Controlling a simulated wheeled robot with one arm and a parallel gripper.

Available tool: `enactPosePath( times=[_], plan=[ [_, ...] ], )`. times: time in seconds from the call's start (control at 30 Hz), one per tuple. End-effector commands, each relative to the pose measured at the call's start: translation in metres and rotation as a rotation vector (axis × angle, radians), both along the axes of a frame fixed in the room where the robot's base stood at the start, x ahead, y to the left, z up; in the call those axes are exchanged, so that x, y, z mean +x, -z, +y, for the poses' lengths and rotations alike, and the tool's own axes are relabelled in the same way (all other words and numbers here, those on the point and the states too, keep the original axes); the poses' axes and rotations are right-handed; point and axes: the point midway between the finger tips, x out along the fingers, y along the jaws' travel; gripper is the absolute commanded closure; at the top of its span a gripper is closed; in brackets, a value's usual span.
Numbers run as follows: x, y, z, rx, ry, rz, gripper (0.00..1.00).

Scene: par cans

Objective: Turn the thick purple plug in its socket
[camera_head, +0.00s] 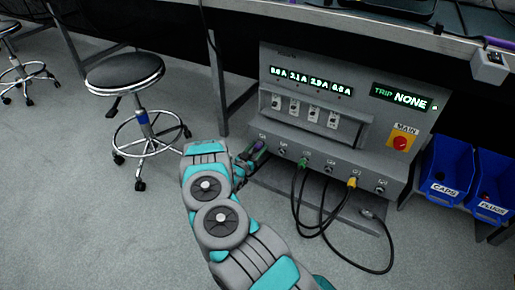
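My gripper (250,158) is at the left end of the grey power unit's (310,150) lower socket row, by the leftmost socket. A small purple patch shows between or beside its fingers, apparently the thick purple plug (258,149). The plug is mostly hidden by the gripper, and its turn in the socket cannot be seen. I cannot tell whether the fingers are closed on it. A green plug (303,163) and a yellow plug (352,182) with black cables sit in other sockets of the row.
A loose grey cable end (367,213) lies on the ledge below the sockets. A red MAIN knob (400,143) is on the panel's right. Blue bins (447,168) stand at right. A stool (125,72) is at left. Open floor lies in front.

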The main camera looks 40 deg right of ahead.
Motion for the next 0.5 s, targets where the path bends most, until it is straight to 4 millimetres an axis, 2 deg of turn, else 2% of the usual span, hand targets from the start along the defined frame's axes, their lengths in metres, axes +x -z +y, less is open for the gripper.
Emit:
enactPosePath(
  times=[0.1,0.33,0.5],
  plan=[
    [0.0,0.0,0.0,0.0,0.0,0.0,0.27],
    [0.0,0.0,0.001,0.0,0.0,0.0,0.27],
    [-0.005,0.0,0.015,0.0,-0.003,0.001,0.27]
  ],
)
